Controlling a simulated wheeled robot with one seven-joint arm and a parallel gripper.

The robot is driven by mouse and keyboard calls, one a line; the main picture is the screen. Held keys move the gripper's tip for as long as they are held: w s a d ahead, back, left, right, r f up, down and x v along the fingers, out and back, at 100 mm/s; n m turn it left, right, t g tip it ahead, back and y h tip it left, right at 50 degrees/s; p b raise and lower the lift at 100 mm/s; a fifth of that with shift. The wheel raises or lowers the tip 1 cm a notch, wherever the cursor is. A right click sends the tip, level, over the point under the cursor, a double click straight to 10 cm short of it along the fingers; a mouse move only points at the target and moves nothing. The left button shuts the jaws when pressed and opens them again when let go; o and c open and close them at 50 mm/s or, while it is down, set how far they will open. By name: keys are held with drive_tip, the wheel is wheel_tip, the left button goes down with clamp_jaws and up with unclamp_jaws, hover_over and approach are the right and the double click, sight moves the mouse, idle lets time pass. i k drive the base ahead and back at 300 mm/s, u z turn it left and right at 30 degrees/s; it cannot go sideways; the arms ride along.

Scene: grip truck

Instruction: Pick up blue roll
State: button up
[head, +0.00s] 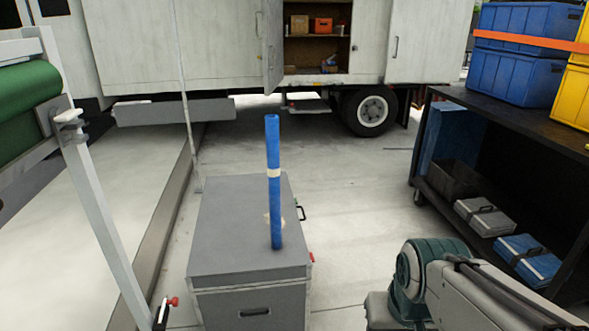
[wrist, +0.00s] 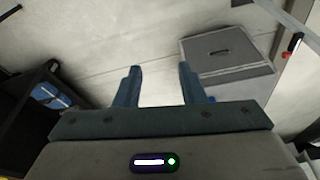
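The blue roll (head: 273,190) is a thin tube with a pale band around its middle. In the head view it stands upright on the lid of a grey case (head: 235,220), near the case's right side. My gripper (wrist: 160,70) is open in the wrist view, with bare floor between its two fingers. A grey case (wrist: 220,45) lies beyond the fingers to the upper right there. I cannot make out the roll clearly in the wrist view. In the head view my arm is at the lower right, and the fingers do not show.
A black cart (head: 510,115) with blue and yellow crates stands at the right. A white truck (head: 180,45) with an open door is behind. A white post (head: 95,195) and a green roll (head: 28,98) are at the left. Floor is clear between case and cart.

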sight(271, 120)
drive_tip(key=z, duration=0.05)
drive_tip(key=i, duration=1.4)
drive_tip(key=z, duration=0.05)
